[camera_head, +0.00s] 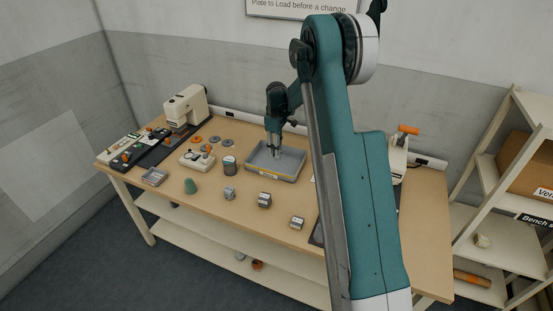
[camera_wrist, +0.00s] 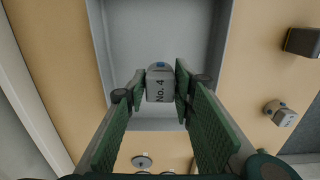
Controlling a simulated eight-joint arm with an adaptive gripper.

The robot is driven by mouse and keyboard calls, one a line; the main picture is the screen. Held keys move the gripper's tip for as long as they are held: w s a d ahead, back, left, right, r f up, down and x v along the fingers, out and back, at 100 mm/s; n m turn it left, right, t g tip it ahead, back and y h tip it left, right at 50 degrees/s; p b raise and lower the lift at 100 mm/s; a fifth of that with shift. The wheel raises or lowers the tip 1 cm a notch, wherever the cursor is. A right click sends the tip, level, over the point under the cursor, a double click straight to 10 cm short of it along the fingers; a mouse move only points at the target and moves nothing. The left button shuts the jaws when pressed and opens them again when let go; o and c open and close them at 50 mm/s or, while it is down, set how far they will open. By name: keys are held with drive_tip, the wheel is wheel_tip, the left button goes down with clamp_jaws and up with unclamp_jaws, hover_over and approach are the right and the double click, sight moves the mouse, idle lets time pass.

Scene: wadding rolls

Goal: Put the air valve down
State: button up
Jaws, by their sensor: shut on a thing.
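My gripper (camera_head: 275,152) points down over the grey tray (camera_head: 262,174) at the back middle of the bench. In the wrist view its green fingers (camera_wrist: 159,90) are shut on a small pale grey piece marked "No. 4" (camera_wrist: 159,88), which I take for the air valve. The piece has a rounded top with a blue spot. The tray's bare floor (camera_wrist: 158,35) lies behind it, and I see nothing else in the tray. I cannot tell whether the piece touches the tray floor or hangs above it. In the head view the piece is too small to make out clearly.
Small grey pieces (camera_head: 229,193), (camera_head: 265,200) and (camera_head: 297,222) stand in front of the tray. A grey canister (camera_head: 229,165), a green piece (camera_head: 190,186) and a control box (camera_head: 197,158) stand to the left. A cream machine (camera_head: 187,106) is at the back left.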

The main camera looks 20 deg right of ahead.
sight(277, 163)
drive_tip(key=shift+f, duration=0.65)
drive_tip(key=shift+f, duration=1.9)
drive_tip(key=shift+f+b, duration=0.15)
drive_tip(key=shift+b, duration=0.2)
drive_tip(key=o, duration=1)
drive_tip(key=shift+c, duration=0.2)
wheel_tip(277, 163, up, 12)
drive_tip(key=shift+r+p, duration=0.2)
drive_tip(key=shift+p, duration=0.45)
